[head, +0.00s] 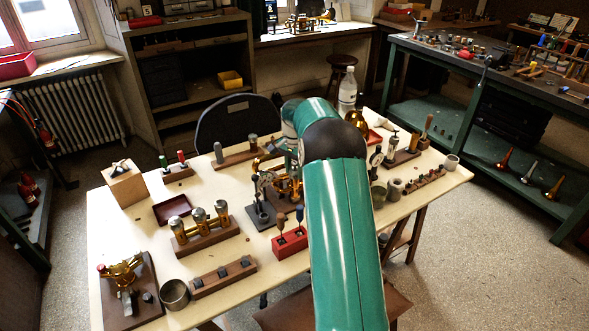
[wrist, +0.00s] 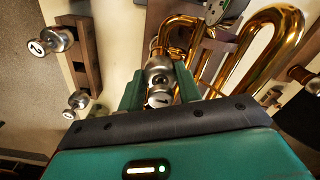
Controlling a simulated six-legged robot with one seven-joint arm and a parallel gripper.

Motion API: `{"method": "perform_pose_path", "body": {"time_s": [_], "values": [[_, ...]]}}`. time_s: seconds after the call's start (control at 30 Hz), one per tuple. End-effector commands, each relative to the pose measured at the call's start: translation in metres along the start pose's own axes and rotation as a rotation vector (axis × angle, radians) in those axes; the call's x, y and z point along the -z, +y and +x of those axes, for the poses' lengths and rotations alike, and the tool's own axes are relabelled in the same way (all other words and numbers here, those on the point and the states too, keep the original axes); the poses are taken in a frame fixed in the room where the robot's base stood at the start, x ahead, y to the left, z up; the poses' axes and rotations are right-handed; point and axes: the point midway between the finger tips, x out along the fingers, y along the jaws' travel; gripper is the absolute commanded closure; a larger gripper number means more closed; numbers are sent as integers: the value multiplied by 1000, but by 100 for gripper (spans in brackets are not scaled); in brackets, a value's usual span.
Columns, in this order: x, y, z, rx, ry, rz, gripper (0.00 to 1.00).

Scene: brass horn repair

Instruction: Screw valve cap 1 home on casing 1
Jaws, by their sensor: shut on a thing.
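In the wrist view, my gripper (wrist: 158,82) has its two green fingers shut on valve cap 1 (wrist: 159,98), a silver cap whose end is marked "1". The cap is between the fingers, in front of a silver part and brass tubing (wrist: 178,33) of the horn. I cannot tell how far the cap sits on casing 1, since the fingers and the cap hide the joint. In the head view, the brass horn (head: 285,188) is held at the middle of the table, partly behind my green arm. The gripper tips and the cap do not show clearly there.
In the wrist view, a wooden rack (wrist: 86,60) holds a cap marked "2" (wrist: 51,40) and another silver cap (wrist: 77,101). In the head view, a red tool block (head: 290,244) and a wooden valve block (head: 205,243) stand close by. The table's front left has bare patches.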

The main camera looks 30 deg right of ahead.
Motion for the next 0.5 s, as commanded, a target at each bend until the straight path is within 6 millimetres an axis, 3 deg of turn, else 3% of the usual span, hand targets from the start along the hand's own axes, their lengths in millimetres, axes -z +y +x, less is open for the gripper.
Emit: {"method": "perform_pose_path", "body": {"time_s": [0.1, 0.5], "values": [[0, 0, 0, -1, 1, 107, 93], [0, 0, 0, 0, 0, 186, 93]]}}
